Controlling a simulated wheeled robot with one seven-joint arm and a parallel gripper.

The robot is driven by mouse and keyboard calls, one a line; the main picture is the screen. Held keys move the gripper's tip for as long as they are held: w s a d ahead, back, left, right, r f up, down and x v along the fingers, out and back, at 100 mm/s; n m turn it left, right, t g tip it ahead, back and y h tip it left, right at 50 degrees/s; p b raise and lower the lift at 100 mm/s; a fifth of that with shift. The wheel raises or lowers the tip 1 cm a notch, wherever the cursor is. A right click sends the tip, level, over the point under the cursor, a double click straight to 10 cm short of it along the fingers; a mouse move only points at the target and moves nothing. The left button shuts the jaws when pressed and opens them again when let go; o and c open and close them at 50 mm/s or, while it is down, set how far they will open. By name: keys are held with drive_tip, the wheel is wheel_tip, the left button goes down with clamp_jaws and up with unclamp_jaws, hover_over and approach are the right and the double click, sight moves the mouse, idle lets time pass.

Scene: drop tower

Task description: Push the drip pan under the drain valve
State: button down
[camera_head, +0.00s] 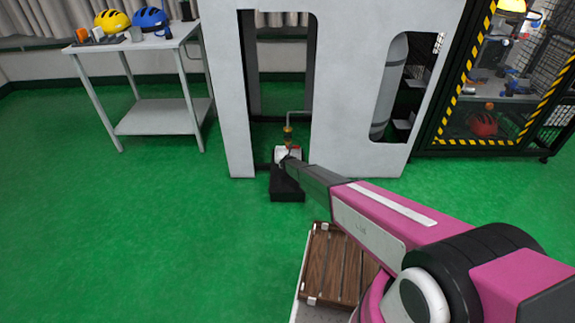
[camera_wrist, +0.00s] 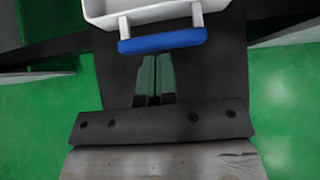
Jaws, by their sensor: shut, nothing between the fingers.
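The drip pan (camera_head: 289,151) is a small white tray. It sits on a dark slab (camera_head: 287,193) at the opening of the white tower frame. In the wrist view the pan (camera_wrist: 150,12) is at the top edge, partly cut off, with its blue handle (camera_wrist: 162,40) facing me. The brass drain valve (camera_head: 287,130) hangs on a bent pipe just above the pan in the head view. I cannot tell whether the pan is fully beneath it. My gripper (camera_wrist: 151,62) is shut and empty, its tips close to the handle. Contact is unclear.
The white tower frame (camera_head: 225,90) has posts on both sides of the opening. A wooden slatted platform (camera_head: 335,265) lies under my arm. A table (camera_head: 155,118) with helmets stands at the left, a striped cage (camera_head: 435,130) at the right. Green floor is clear at the left.

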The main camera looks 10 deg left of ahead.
drive_tip(key=s, duration=0.2)
drive_tip(key=s+d+r, duration=0.1)
drive_tip(key=s, duration=0.1)
drive_tip(key=shift+s+r, duration=0.1)
drive_tip(key=v, duration=0.8)
drive_tip(key=s+d+r+m+g+h, duration=0.1)
drive_tip(key=s+d+r+m, duration=0.2)
drive_tip(key=d+r+m, duration=0.45)
drive_tip(key=s+d+r+m+g+h, duration=0.1)
drive_tip(key=s+d+r+m, duration=0.25)
drive_tip(key=d, duration=0.75)
drive_tip(key=s+d+r+m+g+h, duration=0.1)
drive_tip(key=s+d+r+m+h, duration=0.1)
drive_tip(key=d+r+m, duration=0.6)
drive_tip(key=s+d+r+m+g+y, duration=0.1)
drive_tip(key=s+d+r+m+g, duration=0.2)
drive_tip(key=s+d+r+m, duration=0.4)
drive_tip(key=s+d+r+m+g+y, duration=0.1)
drive_tip(key=s+d+r+m+g, duration=0.1)
drive_tip(key=s+d+r+m, duration=0.6)
drive_tip(key=s+d+m, duration=0.4)
drive_tip(key=s+d, duration=0.1)
drive_tip(key=s, duration=0.3)
drive_tip(key=shift+s+m+g, duration=0.3)
drive_tip(key=shift+s+g, duration=0.1)
